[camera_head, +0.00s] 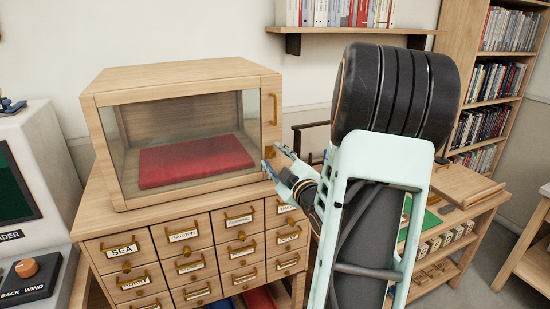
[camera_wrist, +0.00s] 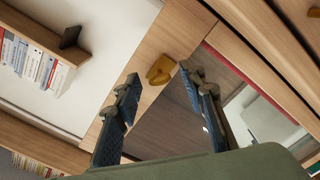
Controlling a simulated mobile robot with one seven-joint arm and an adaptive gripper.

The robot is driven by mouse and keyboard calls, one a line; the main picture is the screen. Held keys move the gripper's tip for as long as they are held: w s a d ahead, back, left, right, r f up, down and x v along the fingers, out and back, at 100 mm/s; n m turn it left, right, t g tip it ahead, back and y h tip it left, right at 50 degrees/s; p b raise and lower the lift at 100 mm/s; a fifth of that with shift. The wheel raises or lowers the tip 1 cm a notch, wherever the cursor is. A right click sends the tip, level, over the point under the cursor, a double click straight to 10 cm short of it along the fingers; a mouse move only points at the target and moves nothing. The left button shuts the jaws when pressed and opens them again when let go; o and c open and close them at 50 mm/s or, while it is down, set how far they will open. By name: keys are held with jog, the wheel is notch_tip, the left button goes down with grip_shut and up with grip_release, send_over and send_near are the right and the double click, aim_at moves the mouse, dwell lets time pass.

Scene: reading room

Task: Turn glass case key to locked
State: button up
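The glass case (camera_head: 180,72) is a wooden box with a glass front, standing shut on the drawer cabinet. Its brass key (camera_wrist: 161,70) sits on the right part of the wooden door frame. In the head view the brass lock (camera_head: 269,151) shows below the brass door handle (camera_head: 273,109), partly hidden by my gripper (camera_head: 274,157). My gripper is open, its two fingers pointing at the door frame. In the wrist view the key appears between the fingertips of my gripper (camera_wrist: 160,76), with gaps on both sides. I cannot tell whether the key reaches between the fingers in depth.
A red cushion (camera_head: 190,160) lies inside the case. The drawer cabinet (camera_head: 160,212) has several labelled drawers with brass pulls. A grey reader machine (camera_head: 40,150) stands at the left. A low wooden table (camera_head: 465,188) is at the right, and a bookshelf (camera_head: 345,30) hangs above.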

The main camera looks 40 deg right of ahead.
grip_shut()
jog(key=shift+m, duration=0.4)
jog(key=m+b, duration=0.2)
jog(key=m, duration=0.1)
jog(key=shift+m, duration=0.3)
jog(key=m, duration=0.5)
jog(key=shift+m, duration=0.3)
grip_release()
dwell(0.3)
